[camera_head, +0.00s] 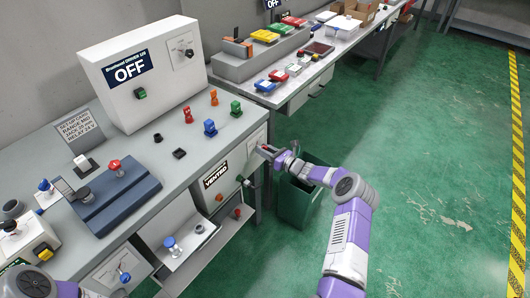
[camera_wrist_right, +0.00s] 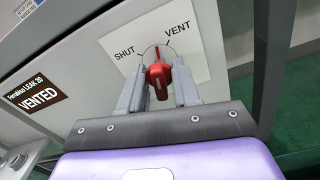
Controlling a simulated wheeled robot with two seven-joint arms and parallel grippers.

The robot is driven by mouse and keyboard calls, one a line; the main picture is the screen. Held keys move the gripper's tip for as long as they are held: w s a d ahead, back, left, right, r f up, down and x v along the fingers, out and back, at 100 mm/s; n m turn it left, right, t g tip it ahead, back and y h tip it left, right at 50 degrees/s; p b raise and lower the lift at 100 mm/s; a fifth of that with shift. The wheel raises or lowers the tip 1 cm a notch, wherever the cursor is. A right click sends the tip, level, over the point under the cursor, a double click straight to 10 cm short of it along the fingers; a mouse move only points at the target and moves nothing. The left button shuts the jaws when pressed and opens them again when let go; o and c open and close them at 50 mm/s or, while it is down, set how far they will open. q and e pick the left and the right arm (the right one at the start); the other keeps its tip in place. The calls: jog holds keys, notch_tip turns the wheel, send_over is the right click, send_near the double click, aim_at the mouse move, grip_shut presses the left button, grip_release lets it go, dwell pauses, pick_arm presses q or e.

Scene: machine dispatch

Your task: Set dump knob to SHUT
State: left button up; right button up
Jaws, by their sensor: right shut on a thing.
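The red dump knob (camera_wrist_right: 159,78) sits on a white plate marked SHUT and VENT, in the right wrist view. My right gripper (camera_wrist_right: 160,88) is shut on the knob, one finger on each side. A thin red pointer rises from the knob toward the gap between the two words. In the head view my right gripper (camera_head: 262,150) is at the right end of the bench cabinet front, and the knob is hidden or too small to tell there. My left gripper is not in view; only part of my left arm shows at the bottom left.
A VENTED label (camera_wrist_right: 36,96) is on the same panel; it also shows in the head view (camera_head: 215,175). A green bin (camera_head: 298,200) stands beside my right forearm. A box marked OFF (camera_head: 130,68) stands on the bench. The green floor at right is clear.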

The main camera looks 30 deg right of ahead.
jog(key=n+b, duration=0.1)
jog(key=n, duration=0.4)
jog(key=shift+n, duration=0.3)
jog(key=n+b, duration=0.1)
jog(key=n, duration=0.4)
jog(key=shift+n+b, duration=0.4)
jog(key=o, duration=0.7)
jog(key=p+v, duration=0.2)
jog(key=v, duration=0.5)
jog(key=shift+s, duration=0.3)
